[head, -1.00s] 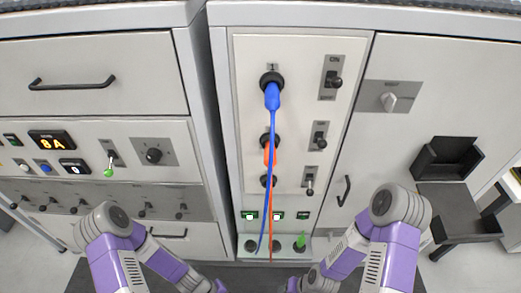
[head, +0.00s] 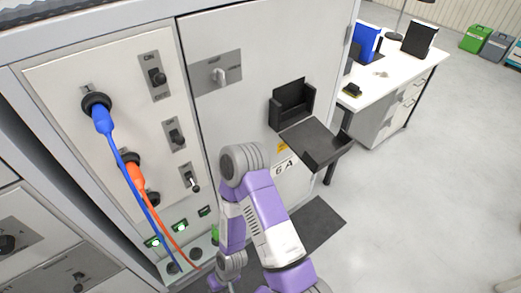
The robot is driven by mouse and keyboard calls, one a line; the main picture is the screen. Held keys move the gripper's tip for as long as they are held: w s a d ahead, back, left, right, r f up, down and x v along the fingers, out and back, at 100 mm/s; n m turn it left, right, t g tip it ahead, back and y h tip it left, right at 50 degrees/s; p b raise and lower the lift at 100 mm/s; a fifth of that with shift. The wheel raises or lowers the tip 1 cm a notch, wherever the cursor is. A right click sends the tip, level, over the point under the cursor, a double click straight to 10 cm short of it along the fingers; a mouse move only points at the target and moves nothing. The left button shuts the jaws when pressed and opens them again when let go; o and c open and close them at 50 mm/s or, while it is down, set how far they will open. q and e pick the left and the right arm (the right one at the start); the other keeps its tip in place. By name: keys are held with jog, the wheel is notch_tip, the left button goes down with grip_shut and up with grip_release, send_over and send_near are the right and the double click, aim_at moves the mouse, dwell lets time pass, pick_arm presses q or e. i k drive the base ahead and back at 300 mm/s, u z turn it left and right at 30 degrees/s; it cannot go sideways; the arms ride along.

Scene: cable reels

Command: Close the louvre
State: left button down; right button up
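No slatted louvre can be made out in the head view. A grey turn knob (head: 219,74) sits on a small plate on the right cabinet door (head: 262,60); its label is too small to read. My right arm rises in front of this cabinet and bends down to its wrist at the bottom edge. The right gripper's fingers cannot be made out. My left arm and gripper are out of view.
A blue plug (head: 103,120) and an orange plug (head: 135,172) sit in the left panel, with cables hanging down. A black holder with an open tray (head: 318,143) juts from the cabinet.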

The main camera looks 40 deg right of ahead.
aim_at(314, 144)
jog(key=u, duration=0.1)
jog(key=k, duration=0.95)
jog(key=z, duration=1.35)
jog(key=i, duration=0.5)
jog(key=z, duration=0.05)
jog(key=k, duration=0.5)
jog(key=z, duration=1.05)
jog(key=i, duration=0.9)
jog(key=u, duration=1)
